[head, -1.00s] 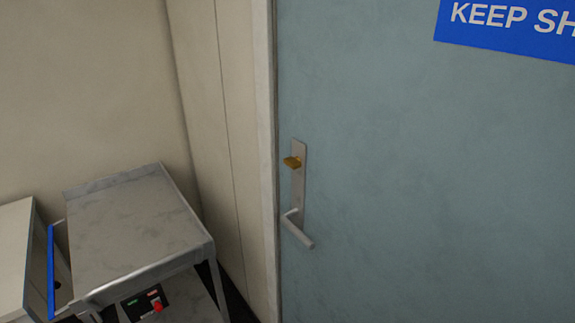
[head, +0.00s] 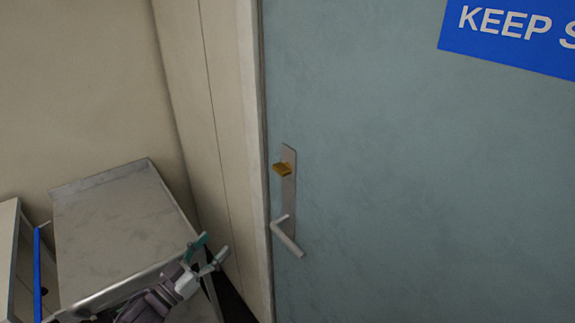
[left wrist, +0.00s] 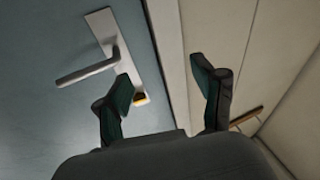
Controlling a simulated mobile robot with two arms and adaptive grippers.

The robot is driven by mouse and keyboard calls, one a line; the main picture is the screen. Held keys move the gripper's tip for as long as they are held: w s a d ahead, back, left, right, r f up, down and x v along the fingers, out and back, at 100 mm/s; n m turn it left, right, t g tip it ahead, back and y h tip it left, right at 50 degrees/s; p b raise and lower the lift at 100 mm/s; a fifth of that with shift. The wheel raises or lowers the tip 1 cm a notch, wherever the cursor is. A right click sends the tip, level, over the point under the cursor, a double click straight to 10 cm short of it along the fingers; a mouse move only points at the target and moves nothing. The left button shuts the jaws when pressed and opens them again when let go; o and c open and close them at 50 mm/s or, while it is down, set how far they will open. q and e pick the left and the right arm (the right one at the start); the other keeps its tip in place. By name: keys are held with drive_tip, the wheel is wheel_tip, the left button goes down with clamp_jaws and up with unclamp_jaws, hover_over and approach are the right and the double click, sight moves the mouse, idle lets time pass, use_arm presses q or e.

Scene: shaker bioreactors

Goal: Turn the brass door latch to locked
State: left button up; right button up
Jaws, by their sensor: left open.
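The brass latch (head: 283,169) is a small knob on the upper part of a grey metal plate (head: 290,200) on the blue-grey door (head: 420,200). In the head view its wing looks roughly level. In the left wrist view the brass latch (left wrist: 140,98) shows only partly, beside my left finger. My left gripper (head: 212,254) is open and empty, low and to the left of the latch, apart from it. In the left wrist view its two fingers (left wrist: 165,85) stand wide apart, facing the door edge and frame. My right gripper is not in view.
A lever handle (head: 287,238) sticks out below the latch; it also shows in the left wrist view (left wrist: 88,72). A steel cart (head: 115,225) stands at the left by the wall. A blue sign (head: 515,38) is on the door. The space before the latch is clear.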

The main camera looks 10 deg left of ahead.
sight(277, 173)
use_arm(q)
drive_tip(key=d+r+m+g+h, duration=0.1)
drive_tip(key=d+r+m+h, duration=0.4)
drive_tip(key=r, duration=0.7)
drive_tip(key=shift+n+h, duration=0.5)
drive_tip(key=shift+h, duration=0.2)
drive_tip(key=p+x, duration=0.1)
drive_tip(key=x, duration=0.3)
drive_tip(key=p+x, duration=0.2)
drive_tip(key=x, duration=0.2)
drive_tip(key=p+x, duration=0.2)
drive_tip(key=x, duration=0.2)
drive_tip(key=shift+s+d+r, duration=0.2)
drive_tip(key=shift+s+d, duration=0.1)
drive_tip(key=shift+s, duration=0.05)
drive_tip(key=shift+w+d+r, duration=0.1)
drive_tip(key=shift+w+d, duration=0.35)
drive_tip(key=shift+w, duration=0.05)
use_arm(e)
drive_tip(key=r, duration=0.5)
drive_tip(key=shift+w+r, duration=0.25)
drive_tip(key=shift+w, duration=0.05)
use_arm(q)
drive_tip(key=shift+c, duration=0.4)
drive_tip(key=c, duration=1.1)
